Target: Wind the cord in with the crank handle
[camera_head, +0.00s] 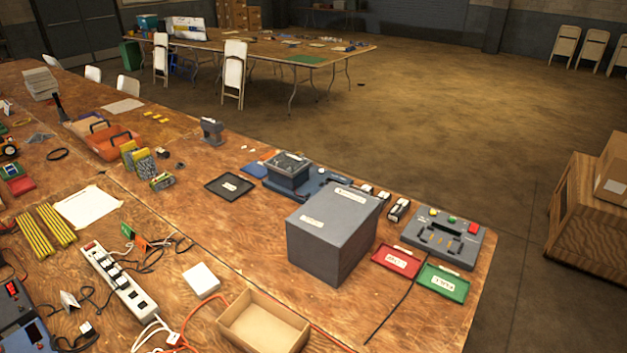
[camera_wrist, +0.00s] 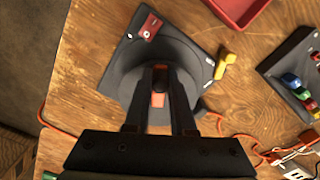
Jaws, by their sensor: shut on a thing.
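A grey round cord reel (camera_wrist: 127,84) on a square plate lies on the wooden table in the wrist view. My gripper (camera_wrist: 160,84) is over the middle of the reel, its two black fingers close together. It is shut on the crank handle (camera_wrist: 159,99), of which only a small dark and orange part shows between the fingers. The orange cord (camera_wrist: 59,130) shows on the table left of the reel, and orange cord also runs out on the right. In the head view, orange cord (camera_head: 215,310) lies by the cardboard box; the reel and my gripper are out of that view.
A red and white piece (camera_wrist: 149,27) sits on the reel's plate. A yellow piece (camera_wrist: 221,65) is at its right edge. A red tray (camera_wrist: 225,14) and a dark panel with coloured knobs (camera_wrist: 280,68) lie farther right. A power strip (camera_head: 113,279) and open cardboard box (camera_head: 236,335) crowd the bench.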

